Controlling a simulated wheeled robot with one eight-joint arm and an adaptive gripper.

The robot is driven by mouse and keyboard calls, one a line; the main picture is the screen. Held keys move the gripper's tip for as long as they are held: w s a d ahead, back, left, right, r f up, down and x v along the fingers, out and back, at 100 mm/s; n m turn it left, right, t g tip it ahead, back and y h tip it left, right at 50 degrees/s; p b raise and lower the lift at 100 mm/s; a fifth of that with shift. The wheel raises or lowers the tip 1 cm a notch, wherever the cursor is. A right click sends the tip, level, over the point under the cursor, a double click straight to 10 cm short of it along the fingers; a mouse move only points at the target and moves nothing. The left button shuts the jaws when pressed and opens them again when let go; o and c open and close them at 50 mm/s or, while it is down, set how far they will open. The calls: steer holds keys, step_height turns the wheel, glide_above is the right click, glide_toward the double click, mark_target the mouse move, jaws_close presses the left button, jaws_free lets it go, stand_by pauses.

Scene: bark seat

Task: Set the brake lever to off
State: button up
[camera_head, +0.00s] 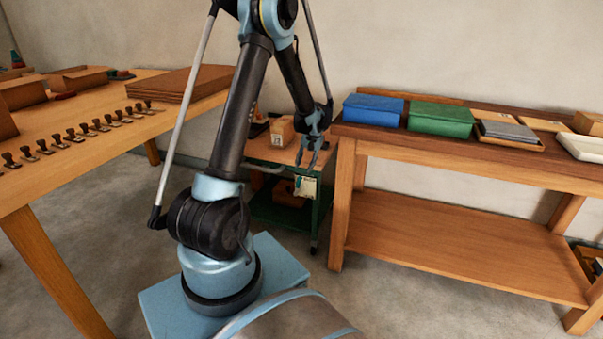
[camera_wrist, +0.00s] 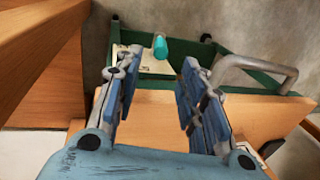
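The brake lever appears to be the teal grip (camera_wrist: 160,47) on a cream plate (camera_wrist: 150,66) at the end of the green cart. In the head view the teal grip (camera_head: 297,182) shows small beside the cream plate (camera_head: 307,188), just below my gripper. The plate's markings are too small to read, so I cannot tell the lever's setting. My gripper (camera_head: 313,163) is over the cart's end. In the wrist view my gripper (camera_wrist: 156,80) is open and empty, its fingers apart with the teal grip beyond them, not touching it.
The green cart (camera_head: 321,205) has a wooden top and a grey metal handle (camera_wrist: 245,66), right of my fingers in the wrist view. A wooden bench (camera_head: 345,200) stands close on the right. A long table (camera_head: 60,150) stands left.

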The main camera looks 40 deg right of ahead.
mark_target(299, 185)
steer(key=shift+s+d+r, duration=0.1)
steer(key=shift+s+r, duration=0.05)
steer(key=shift+r, duration=0.5)
steer(key=shift+c, duration=0.6)
steer(key=c, duration=0.4)
steer(key=shift+n, duration=0.3)
jaws_close()
steer(key=w+n, duration=0.1)
steer(key=n, duration=0.1)
steer(key=w+a+n+g, duration=0.1)
steer(key=n, duration=0.1)
steer(key=w+a+r+n+g+h, duration=0.1)
steer(key=w+a+n+g, duration=0.2)
steer(key=n, duration=1)
step_height(299, 185, down, 10)
steer(key=w+t, duration=0.1)
steer(key=shift+d, duration=0.25)
